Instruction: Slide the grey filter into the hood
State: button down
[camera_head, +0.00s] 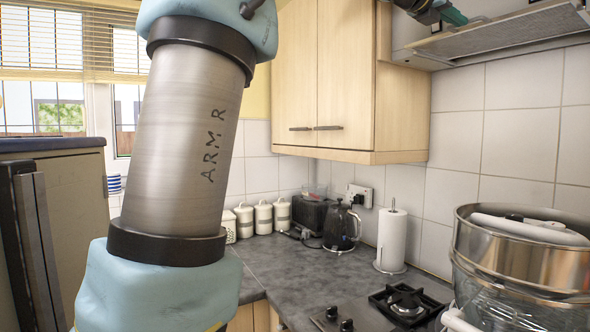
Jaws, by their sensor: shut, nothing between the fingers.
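The hood (412,52) is at the top right, on the tiled wall beside the wooden wall cupboard, cut off by the picture's edge. The grey filter (515,34) is a flat mesh panel with a pale rim at the hood's underside. It looks lodged in the hood's opening, but I cannot tell if it is fully seated. My gripper (452,16), dark with a teal finger part, is at the top edge, just above and left of the filter. It is shut and holds nothing. I cannot tell if it touches the filter; part of it is out of frame.
The wooden cupboard (345,75) stands close left of the hood. The grey worktop (300,268) has clear room. My arm covers the left middle.

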jog(key=shift+r+x, duration=0.15)
jog(key=shift+x, duration=1.15)
jog(key=shift+r+x, duration=0.15)
jog(key=shift+x, duration=1.1)
jog(key=shift+s+a+r, duration=0.3)
jog(key=shift+s+a, duration=0.1)
jog(key=shift+a, duration=0.3)
jog(key=shift+s+a+r, duration=0.3)
jog(key=shift+s+a, duration=0.15)
jog(key=shift+a, duration=0.3)
jog(key=shift+s+a+r, duration=0.35)
jog(key=shift+s+a, duration=0.05)
jog(key=shift+a, duration=0.3)
